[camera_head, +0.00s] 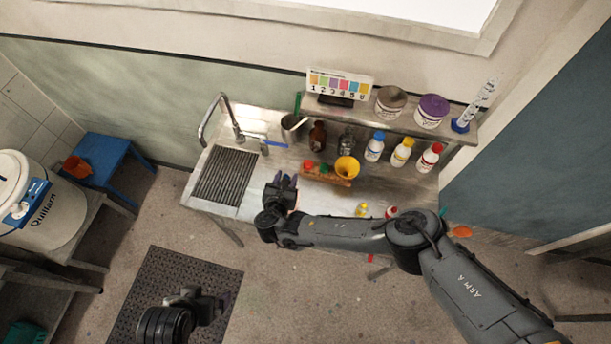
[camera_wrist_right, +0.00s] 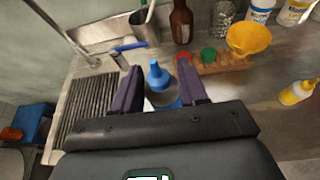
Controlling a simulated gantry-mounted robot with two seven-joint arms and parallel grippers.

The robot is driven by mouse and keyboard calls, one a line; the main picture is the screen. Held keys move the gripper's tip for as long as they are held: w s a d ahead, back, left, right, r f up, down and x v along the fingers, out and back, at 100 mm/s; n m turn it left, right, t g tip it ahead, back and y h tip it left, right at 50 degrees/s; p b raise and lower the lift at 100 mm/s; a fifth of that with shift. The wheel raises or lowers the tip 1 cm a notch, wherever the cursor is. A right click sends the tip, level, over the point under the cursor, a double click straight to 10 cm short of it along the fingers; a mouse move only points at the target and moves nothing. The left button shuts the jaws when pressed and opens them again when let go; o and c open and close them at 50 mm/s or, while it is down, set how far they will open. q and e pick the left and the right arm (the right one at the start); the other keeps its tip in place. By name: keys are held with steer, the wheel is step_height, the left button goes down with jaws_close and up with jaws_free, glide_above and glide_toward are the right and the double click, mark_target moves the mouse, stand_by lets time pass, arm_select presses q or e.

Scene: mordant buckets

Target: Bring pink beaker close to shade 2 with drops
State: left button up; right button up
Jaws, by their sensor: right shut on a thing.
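My right gripper (camera_head: 284,181) is above the front part of the bench, left of the wooden rack. In the right wrist view its purple fingers are shut on a small dropper bottle with a blue nozzle (camera_wrist_right: 155,76), held between them. A yellow dropper bottle (camera_head: 361,210) and a red dropper bottle (camera_head: 391,212) stand at the bench's front. The shade card (camera_head: 339,85), with numbered coloured squares, stands on the back shelf. I cannot make out the pink beaker in either view. My left gripper (camera_head: 222,301) is low, above the floor mat, with its opening unclear.
The wooden rack (camera_head: 338,182) holds red and green stoppers and a yellow funnel (camera_head: 347,167). Large bottles with blue, yellow and red caps stand behind at right. A brown bottle (camera_head: 317,136) and a grey cup (camera_head: 291,127) stand left of them. The sink drainer (camera_head: 226,176) is left.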

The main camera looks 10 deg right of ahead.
steer(key=shift+a+f, duration=0.2)
steer(key=shift+a, duration=0.2)
steer(key=shift+s+a+f+m+g+y+b, duration=0.15)
steer(key=shift+f+m+g+y+b, duration=0.15)
steer(key=shift+f+m+y, duration=0.25)
steer(key=shift+a+f+m+g+y+b, duration=0.1)
steer(key=shift+f+m+g+y+b, duration=0.05)
steer(key=shift+f+m+g+y, duration=0.35)
steer(key=f+m+y+b, duration=0.1)
steer(key=m+y+b, duration=0.2)
steer(key=y+b, duration=0.1)
steer(key=a+f+m+g+y+b, duration=0.1)
steer(key=m+y+b, duration=0.3)
steer(key=y, duration=0.2)
steer(key=f+m+y+b, duration=0.1)
steer(key=m+y+b, duration=0.3)
steer(key=y, duration=0.1)
steer(key=shift+s+a+f+b, duration=0.15)
steer(key=shift+a+f+b, duration=0.05)
steer(key=shift+f+b, duration=0.15)
steer(key=shift+r, duration=0.1)
